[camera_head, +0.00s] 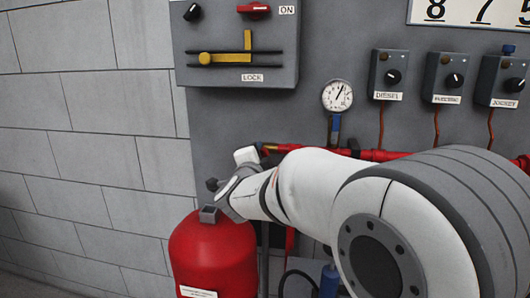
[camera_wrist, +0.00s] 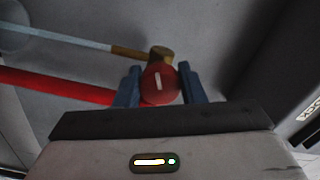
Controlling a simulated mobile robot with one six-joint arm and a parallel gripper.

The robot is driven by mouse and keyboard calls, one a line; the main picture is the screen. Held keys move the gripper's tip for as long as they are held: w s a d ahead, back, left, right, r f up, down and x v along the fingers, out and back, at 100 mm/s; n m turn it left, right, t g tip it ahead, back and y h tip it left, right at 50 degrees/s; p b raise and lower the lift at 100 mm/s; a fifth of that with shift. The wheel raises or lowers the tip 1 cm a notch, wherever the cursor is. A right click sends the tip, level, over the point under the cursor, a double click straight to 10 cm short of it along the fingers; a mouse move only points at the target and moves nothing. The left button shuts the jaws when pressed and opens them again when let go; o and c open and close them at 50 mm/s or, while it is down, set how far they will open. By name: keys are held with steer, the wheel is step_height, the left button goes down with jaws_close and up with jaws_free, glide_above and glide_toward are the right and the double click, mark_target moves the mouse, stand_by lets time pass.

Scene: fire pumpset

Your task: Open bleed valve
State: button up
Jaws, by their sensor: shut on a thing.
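A round red knob (camera_wrist: 160,84) with a short white mark sits between the two blue fingers of my gripper (camera_wrist: 159,72) in the wrist view. The fingers are shut on its sides. I take this knob to be the bleed valve's handle. A brass fitting (camera_wrist: 160,53) shows just behind it. In the head view my arm reaches left across the panel to the left end of the red pipe (camera_head: 380,155), where a brass piece (camera_head: 269,148) shows. The knob and fingertips cannot be made out there.
A red cylinder (camera_head: 213,255) stands below my wrist. A pressure gauge (camera_head: 337,96) and several grey switch boxes (camera_head: 389,75) are on the panel behind. A lock box (camera_head: 240,45) is above. Open space lies along the block wall (camera_head: 90,150) at left.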

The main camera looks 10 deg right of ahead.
steer(key=n+p, duration=0.2)
steer(key=n, duration=0.2)
steer(key=shift+f, duration=0.2)
steer(key=shift+d+f+n+p, duration=0.15)
steer(key=shift+n+p, duration=0.55)
steer(key=shift+n, duration=1)
steer(key=shift+f, duration=0.1)
steer(key=o, duration=1)
steer(key=shift+s+r, duration=0.1)
steer(key=shift+r, duration=0.1)
steer(key=shift+r, duration=0.1)
steer(key=v, duration=0.8)
